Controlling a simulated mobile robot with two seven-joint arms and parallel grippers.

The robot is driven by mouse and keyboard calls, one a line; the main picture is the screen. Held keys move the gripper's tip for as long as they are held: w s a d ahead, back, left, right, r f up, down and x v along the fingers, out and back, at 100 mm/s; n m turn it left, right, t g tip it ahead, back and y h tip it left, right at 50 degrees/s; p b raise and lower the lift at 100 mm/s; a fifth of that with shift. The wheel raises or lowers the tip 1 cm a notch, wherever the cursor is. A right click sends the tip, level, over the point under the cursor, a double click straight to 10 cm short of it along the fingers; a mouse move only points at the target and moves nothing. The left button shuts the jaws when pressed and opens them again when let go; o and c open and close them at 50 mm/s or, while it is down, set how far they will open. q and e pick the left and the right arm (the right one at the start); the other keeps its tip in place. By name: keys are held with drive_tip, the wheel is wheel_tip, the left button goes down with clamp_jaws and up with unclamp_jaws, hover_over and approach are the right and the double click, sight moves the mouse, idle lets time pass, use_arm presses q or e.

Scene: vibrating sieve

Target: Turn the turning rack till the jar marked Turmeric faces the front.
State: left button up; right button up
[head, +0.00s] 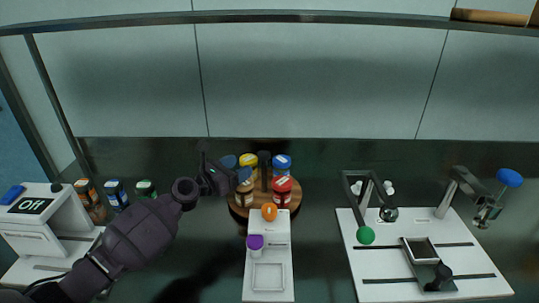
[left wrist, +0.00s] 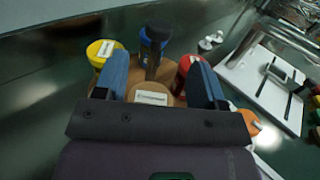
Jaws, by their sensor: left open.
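The turning rack (head: 262,198) is a round wooden disc with a dark centre post (head: 264,160). It bears a yellow-lidded jar (head: 248,159) at the back left, a blue-lidded jar (head: 281,161) at the back right, a red-lidded jar (head: 282,186) at the front right and a brown-lidded jar (head: 244,194) at the front left. The lid labels are too small to read, so I cannot tell which is Turmeric. My left gripper (head: 236,168) is open at the rack's left side. In the left wrist view its blue fingers stand either side of the tan lid (left wrist: 150,98). My right gripper is not in view.
Several jars (head: 116,193) and a white device reading "Off" (head: 32,206) stand left. A white board (head: 420,265) with fixtures is right.

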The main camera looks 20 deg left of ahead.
sight(259, 157)
use_arm(q)
drive_tip(key=shift+w+d, duration=0.2)
drive_tip(key=shift+w, duration=0.25)
drive_tip(key=b+x, duration=0.1)
drive_tip(key=x, duration=0.6)
drive_tip(key=shift+w+d+f+b, duration=0.1)
drive_tip(key=shift+w+f+b, duration=0.05)
drive_tip(key=shift+f+b, duration=0.15)
drive_tip(key=shift+w+d+r, duration=0.1)
drive_tip(key=shift+w+d, duration=0.25)
drive_tip(key=shift+w, duration=0.25)
drive_tip(key=shift+w+d+r, duration=0.1)
drive_tip(key=shift+w+d, duration=0.05)
drive_tip(key=shift+w, duration=0.1)
clamp_jaws()
